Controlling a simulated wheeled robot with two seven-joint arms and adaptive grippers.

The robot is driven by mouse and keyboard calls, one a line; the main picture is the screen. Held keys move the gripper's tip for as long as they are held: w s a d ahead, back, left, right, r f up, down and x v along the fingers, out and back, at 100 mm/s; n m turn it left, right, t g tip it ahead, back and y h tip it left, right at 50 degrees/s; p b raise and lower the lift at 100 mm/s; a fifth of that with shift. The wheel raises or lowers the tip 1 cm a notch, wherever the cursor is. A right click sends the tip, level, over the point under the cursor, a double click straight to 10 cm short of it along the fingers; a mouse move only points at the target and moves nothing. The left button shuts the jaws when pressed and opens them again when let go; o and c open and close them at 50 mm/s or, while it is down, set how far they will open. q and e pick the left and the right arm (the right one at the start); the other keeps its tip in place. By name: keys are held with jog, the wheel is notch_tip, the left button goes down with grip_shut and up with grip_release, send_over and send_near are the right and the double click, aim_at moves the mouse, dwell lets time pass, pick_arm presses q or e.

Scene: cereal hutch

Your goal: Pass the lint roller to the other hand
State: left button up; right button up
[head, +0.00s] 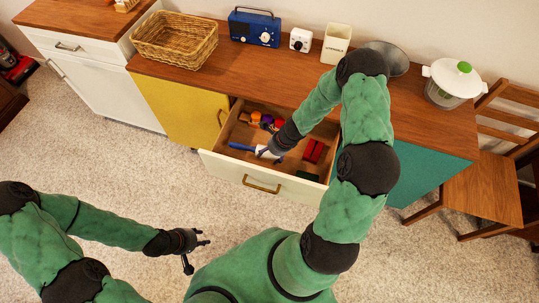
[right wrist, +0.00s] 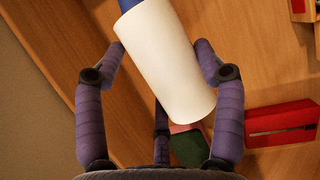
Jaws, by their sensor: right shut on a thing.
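The lint roller has a white roll and a blue handle. In the right wrist view its white roll (right wrist: 168,62) lies between the fingers of my right gripper (right wrist: 163,70), which is shut on it. In the head view my right gripper (head: 268,154) is inside the open drawer, and the blue handle (head: 242,147) points left. My left gripper (head: 196,242) is empty and well away, low over the carpet at lower left of the drawer. Its fingers look spread apart.
The open drawer (head: 240,172) also holds red objects (head: 313,151), a dark green item (head: 307,176) and several small orange and purple things. Carpet is clear before the drawer.

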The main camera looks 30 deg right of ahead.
jog(key=shift+r+p, duration=1.2)
jog(key=shift+r, duration=1.05)
